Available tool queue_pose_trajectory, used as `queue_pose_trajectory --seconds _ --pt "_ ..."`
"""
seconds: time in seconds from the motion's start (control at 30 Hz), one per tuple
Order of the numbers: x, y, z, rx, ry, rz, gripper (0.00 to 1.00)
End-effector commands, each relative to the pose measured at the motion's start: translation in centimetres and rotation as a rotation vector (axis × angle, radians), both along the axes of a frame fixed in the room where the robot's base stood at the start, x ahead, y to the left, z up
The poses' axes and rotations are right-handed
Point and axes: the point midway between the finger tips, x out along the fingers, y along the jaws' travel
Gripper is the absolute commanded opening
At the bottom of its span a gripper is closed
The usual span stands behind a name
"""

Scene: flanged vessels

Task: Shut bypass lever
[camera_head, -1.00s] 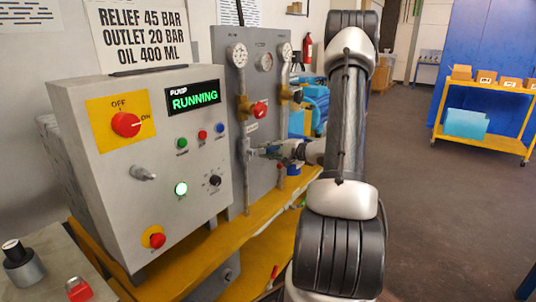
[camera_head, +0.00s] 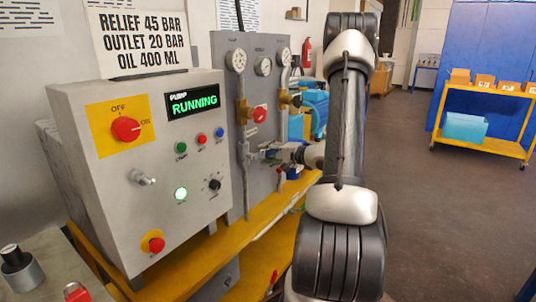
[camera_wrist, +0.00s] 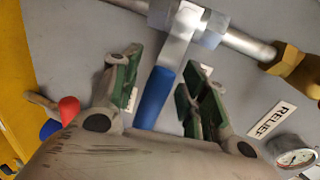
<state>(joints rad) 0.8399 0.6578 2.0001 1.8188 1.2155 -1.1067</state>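The bypass lever appears to be the blue-handled lever (camera_wrist: 154,98) in the wrist view. Its metal arm runs up to a valve body (camera_wrist: 185,25) on a pipe along the grey panel. My gripper (camera_wrist: 161,84) is open, with one green-padded finger on each side of the blue handle. Gaps show between the handle and both pads, so it is not clamped. In the head view my gripper (camera_head: 278,152) is at the panel's lower pipework, small and partly hidden. I cannot tell the lever clearly apart there.
The grey panel (camera_head: 262,185) carries gauges, a red knob (camera_head: 260,115) and brass valves. A RELIEF label (camera_wrist: 270,119) and a gauge (camera_wrist: 294,153) are right of my fingers. The control box (camera_head: 150,215) reads RUNNING at the left. Open floor lies right, before a yellow cart (camera_head: 487,143).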

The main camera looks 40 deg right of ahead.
Motion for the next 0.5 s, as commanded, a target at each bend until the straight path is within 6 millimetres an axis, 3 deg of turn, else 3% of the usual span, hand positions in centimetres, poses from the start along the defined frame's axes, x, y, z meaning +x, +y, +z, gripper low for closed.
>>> queue_pose_trajectory --seconds 0.27,0.5 --pt "-0.1 -0.2 0.2 0.001 -0.004 -0.003 0.44" --pt "-3.5 -1.5 1.0 0.000 -0.004 -0.007 0.44"
